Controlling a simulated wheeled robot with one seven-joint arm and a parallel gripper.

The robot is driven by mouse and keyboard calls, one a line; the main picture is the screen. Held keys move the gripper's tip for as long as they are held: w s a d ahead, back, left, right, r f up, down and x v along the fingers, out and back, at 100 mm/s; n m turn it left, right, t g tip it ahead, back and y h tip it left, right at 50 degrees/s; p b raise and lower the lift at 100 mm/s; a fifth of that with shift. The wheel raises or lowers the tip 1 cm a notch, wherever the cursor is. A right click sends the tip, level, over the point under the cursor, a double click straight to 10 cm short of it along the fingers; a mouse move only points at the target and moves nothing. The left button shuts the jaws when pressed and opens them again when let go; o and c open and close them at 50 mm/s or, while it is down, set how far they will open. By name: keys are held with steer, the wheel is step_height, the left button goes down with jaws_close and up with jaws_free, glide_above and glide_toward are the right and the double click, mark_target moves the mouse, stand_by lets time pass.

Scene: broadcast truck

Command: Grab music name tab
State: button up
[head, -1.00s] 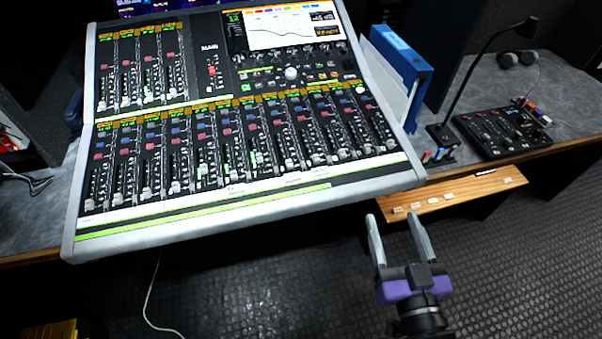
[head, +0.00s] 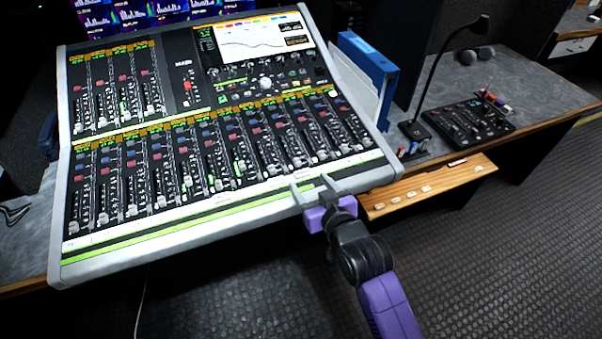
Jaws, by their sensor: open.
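Several small pale tabs (head: 411,194) lie in a row on a wooden ledge (head: 445,188) to the right of the mixing console. One more pale tab (head: 478,168) sits apart from them, farther right on the ledge. Their lettering is too small to read, so I cannot tell which one is the music name tab. My gripper (head: 312,185) is open and empty. In the picture it overlaps the console's front right edge, left of the ledge and the tabs. I cannot tell its height over the console.
The large mixing console (head: 215,228) fills the left and middle. A blue binder (head: 368,66) stands behind the ledge. A gooseneck microphone (head: 447,75) and a small black control panel (head: 467,122) are on the desk at right. The floor in front is clear.

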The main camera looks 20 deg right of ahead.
mark_target(302, 172)
steer(key=shift+x, duration=1.95)
steer(key=shift+r, duration=0.1)
jaws_close()
